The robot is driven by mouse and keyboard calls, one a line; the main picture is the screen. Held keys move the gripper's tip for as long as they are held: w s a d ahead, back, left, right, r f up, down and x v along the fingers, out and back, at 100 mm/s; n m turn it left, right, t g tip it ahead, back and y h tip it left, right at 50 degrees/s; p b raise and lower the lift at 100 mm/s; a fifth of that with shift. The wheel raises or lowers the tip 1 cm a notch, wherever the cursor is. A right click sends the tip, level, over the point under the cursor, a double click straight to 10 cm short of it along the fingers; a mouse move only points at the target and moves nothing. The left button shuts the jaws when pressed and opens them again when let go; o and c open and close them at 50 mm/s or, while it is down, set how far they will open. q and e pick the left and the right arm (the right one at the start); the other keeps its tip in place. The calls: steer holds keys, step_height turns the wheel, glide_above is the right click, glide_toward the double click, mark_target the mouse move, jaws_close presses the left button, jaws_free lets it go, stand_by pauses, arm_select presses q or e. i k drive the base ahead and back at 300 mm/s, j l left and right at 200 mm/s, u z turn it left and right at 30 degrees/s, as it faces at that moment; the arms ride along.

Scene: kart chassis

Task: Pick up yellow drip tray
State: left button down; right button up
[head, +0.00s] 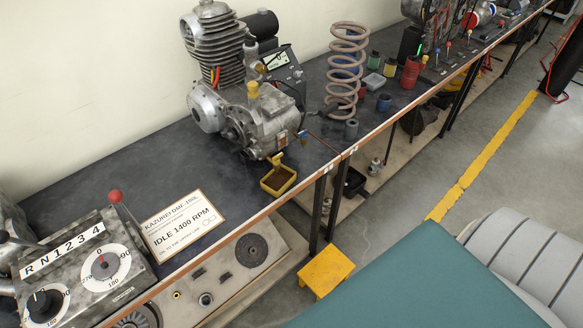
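The yellow drip tray (267,186) is a small open-topped box with dark contents or a dark inside. It sits on the dark workbench top (120,165) near the front edge, just below and in front of the grey engine (262,120). A yellow piece rises at its back corner, close under the engine. Neither of my grippers shows in the head view.
A sign board (183,222) and a control box with dials and a red-knobbed lever (105,265) stand left of the tray. A coil spring (346,65) and small cans stand right. A yellow block (326,270) and a teal surface (400,275) lie in front.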

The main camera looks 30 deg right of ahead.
mark_target(275, 183)
steer(key=z, duration=0.95)
